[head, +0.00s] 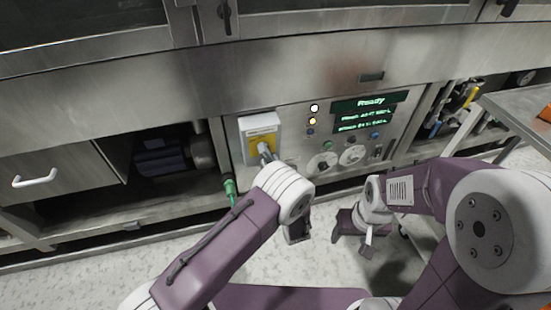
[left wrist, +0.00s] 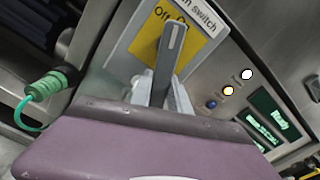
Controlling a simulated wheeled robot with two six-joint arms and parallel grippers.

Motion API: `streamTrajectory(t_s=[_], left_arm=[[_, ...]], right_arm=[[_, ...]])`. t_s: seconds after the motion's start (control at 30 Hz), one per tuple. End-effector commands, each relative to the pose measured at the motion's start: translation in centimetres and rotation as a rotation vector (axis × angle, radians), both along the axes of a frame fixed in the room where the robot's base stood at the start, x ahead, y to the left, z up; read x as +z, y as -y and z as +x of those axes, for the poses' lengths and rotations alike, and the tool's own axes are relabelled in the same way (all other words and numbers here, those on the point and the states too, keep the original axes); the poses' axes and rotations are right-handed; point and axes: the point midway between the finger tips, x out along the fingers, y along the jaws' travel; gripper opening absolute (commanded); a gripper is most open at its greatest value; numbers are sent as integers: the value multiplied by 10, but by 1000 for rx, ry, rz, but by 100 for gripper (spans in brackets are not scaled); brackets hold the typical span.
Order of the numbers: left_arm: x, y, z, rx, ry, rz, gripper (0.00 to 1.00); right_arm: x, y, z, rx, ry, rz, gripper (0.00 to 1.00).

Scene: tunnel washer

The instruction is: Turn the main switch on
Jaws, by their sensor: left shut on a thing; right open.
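The main switch (head: 259,129) is a light grey box with a yellow plate on the front panel. In the left wrist view its label reads "switch" and "Off" on the yellow plate (left wrist: 147,38). Its grey handle (left wrist: 171,50) points up and slightly right in that view. My left gripper (head: 264,151) is at the switch, with its fingers (left wrist: 161,92) shut on the handle from both sides. The handle's lower part is hidden between the fingers. My right gripper (head: 353,238) is open and empty, low in front of the panel and above the floor.
The panel's display (head: 364,110) reads "Ready"; a white lamp (head: 314,108) and an amber lamp (head: 312,121) are lit beside it. Dials (head: 351,155) sit below. A green connector with a hose (head: 229,187) is left of the switch. A metal table (head: 510,105) stands at right.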

Motion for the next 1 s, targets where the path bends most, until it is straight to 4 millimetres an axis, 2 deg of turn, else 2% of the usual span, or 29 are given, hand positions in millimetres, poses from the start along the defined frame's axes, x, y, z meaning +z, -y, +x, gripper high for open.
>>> streamTrajectory(t_s=[0.1, 0.5, 1.0], left_arm=[[-1, -5, -2, -1, -38, 98, 0], [-5, -16, -6, 0, -118, 344, 0], [-7, -20, -7, -1, -147, 433, 0]], right_arm=[[10, 0, 0, 0, 0, 0, 61], [27, 0, 0, 0, 0, 0, 61], [32, 0, 0, 0, 0, 0, 61]])
